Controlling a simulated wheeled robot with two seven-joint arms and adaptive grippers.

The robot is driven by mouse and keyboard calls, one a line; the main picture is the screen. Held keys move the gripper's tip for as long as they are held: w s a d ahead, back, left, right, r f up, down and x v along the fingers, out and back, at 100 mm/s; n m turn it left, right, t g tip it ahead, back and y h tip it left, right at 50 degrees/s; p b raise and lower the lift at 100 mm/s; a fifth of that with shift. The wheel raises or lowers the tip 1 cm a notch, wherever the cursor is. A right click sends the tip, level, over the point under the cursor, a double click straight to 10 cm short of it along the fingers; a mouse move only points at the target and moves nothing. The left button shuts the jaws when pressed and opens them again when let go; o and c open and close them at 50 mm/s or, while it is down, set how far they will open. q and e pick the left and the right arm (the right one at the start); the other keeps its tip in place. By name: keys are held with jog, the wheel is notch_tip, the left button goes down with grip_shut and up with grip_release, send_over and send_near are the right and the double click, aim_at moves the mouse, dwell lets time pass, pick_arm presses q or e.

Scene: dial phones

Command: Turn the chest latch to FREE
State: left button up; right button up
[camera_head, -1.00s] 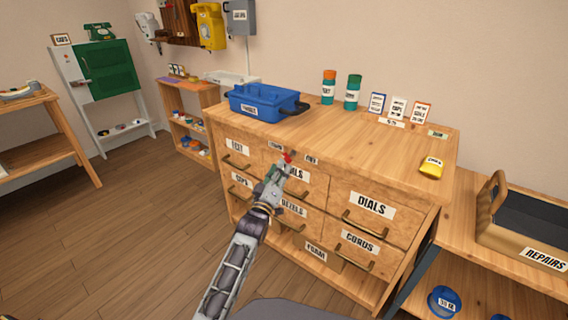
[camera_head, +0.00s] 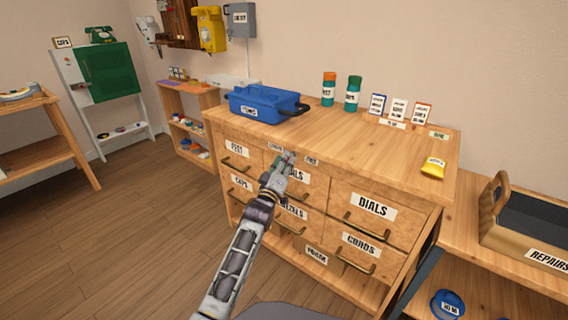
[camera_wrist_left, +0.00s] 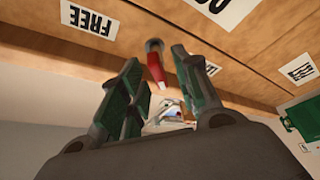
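The chest (camera_head: 395,225) is a wooden drawer unit. Its red latch lever (camera_wrist_left: 157,68) hangs from a metal pivot on the front, seen in the left wrist view, which looks upside down. The FREE label (camera_wrist_left: 88,20) is left of the lever there; another label, cut off and unreadable, is at upper right. My left gripper (camera_head: 284,162) is at the top of the chest front and mostly hides the lever in the head view. In the wrist view this gripper (camera_wrist_left: 157,80) is open, with one green-padded finger on each side of the lever; contact cannot be told. My right gripper is out of view.
A blue toolbox (camera_head: 264,104), two bottles, small cards and a yellow packet (camera_head: 432,168) stand on the chest top. Brass drawer handles (camera_head: 366,227) stick out of the front. A bench with a repairs crate (camera_head: 530,235) is at right. Floor at left is clear.

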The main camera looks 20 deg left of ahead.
pick_arm(q)
grip_shut()
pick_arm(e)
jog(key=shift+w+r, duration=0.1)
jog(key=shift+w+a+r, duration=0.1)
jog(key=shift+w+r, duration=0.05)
